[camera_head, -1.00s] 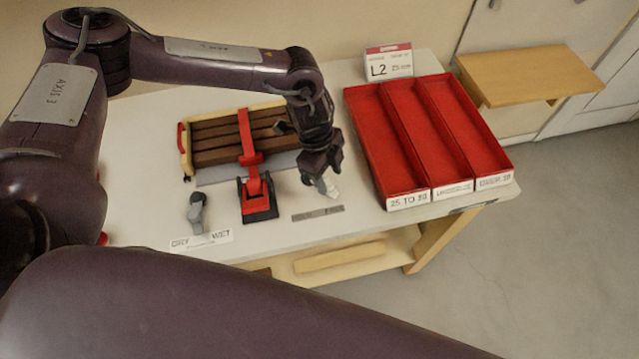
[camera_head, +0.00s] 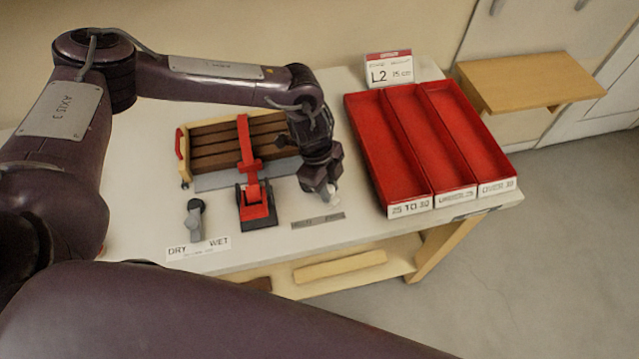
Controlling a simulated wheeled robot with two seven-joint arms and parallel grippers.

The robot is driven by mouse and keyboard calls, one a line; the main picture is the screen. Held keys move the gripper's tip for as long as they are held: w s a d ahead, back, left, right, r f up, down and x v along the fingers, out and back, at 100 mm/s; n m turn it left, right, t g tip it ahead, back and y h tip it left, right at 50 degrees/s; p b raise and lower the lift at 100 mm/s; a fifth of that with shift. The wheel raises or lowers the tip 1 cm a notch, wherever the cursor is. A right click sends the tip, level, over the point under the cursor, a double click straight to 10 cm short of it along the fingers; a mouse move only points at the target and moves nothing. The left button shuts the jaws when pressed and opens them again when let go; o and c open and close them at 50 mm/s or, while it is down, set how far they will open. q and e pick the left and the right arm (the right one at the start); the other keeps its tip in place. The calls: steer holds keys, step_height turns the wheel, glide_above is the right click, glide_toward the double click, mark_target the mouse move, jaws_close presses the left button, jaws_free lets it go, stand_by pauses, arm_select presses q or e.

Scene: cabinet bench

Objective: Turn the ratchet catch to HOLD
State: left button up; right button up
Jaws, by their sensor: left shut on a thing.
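My left gripper (camera_head: 330,194) is shut on a small pale catch (camera_head: 334,200), the ratchet catch. It stands at the front right of the red clamp, just behind a grey label strip (camera_head: 318,221) whose lettering is too blurred to read fully. The gripper hides most of the catch, so its exact angle cannot be told. The red clamp (camera_head: 257,200) on its black base has its long arm lying over brown slats in a wooden frame (camera_head: 205,150). My right gripper is not in view; a large dark arm link of mine fills the bottom.
A red tray (camera_head: 400,175) with three compartments stands close to the right of my left gripper. An L2 sign (camera_head: 389,70) stands behind it.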

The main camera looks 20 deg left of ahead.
arm_select(q)
steer(key=shift+s+a, duration=0.1)
steer(key=shift+s+a+p, duration=0.3)
steer(key=shift+s+p, duration=0.3)
steer(key=shift+s+a, duration=0.1)
steer(key=shift+s+a, duration=0.1)
